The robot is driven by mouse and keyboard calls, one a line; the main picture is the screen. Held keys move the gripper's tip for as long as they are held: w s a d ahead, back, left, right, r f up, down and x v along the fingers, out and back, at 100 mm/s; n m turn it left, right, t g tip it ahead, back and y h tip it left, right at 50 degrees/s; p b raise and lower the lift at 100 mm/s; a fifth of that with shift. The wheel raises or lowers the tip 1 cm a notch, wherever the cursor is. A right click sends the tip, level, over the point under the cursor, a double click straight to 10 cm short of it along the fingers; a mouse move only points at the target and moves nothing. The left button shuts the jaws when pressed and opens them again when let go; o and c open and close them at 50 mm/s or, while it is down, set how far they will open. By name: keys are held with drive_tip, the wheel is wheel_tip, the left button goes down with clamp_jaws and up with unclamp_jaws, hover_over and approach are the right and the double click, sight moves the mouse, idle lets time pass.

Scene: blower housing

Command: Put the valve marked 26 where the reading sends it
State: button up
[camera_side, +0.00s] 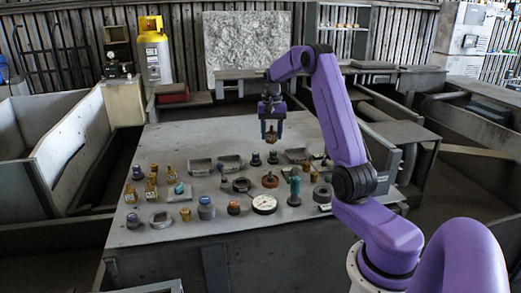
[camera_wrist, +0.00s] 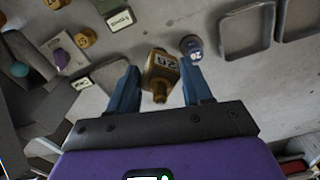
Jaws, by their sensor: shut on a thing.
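My gripper (camera_side: 271,128) is shut on a brass valve (camera_side: 271,138) and holds it above the table. In the wrist view the two blue fingers of my gripper (camera_wrist: 160,88) flank this valve (camera_wrist: 160,70). It bears a dark number plate, turned in the picture, whose number I cannot read surely. A round white-faced dial gauge (camera_side: 264,204) lies near the table's front middle; its reading is too small to tell. Several other brass valves (camera_side: 152,190) stand at the left of the table. Their numbers are not legible.
The grey table (camera_side: 190,140) carries shallow grey trays (camera_side: 200,167), a teal-topped post (camera_side: 295,190), dark rings (camera_side: 241,185) and small capped cylinders (camera_side: 206,208). The table's back left is clear.

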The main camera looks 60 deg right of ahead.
drive_tip(key=w+d+f, duration=0.1)
drive_tip(key=f, duration=0.1)
drive_tip(key=w+d+f, duration=0.1)
drive_tip(key=w, duration=0.1)
drive_tip(key=w+d+f, duration=0.1)
drive_tip(key=w+f, duration=0.1)
drive_tip(key=shift+w+d+f, duration=0.25)
drive_tip(key=shift+d+f, duration=0.05)
drive_tip(key=shift+d, duration=0.05)
drive_tip(key=shift+w+d+f, duration=0.25)
drive_tip(key=shift+w+f, duration=0.1)
drive_tip(key=shift+f, duration=0.15)
drive_tip(key=shift+w+d+f, duration=0.2)
drive_tip(key=shift+w+f, duration=0.1)
drive_tip(key=shift+f, duration=1.55)
drive_tip(key=shift+f, duration=0.15)
drive_tip(key=o, duration=1.3)
drive_tip(key=shift+c, duration=0.2)
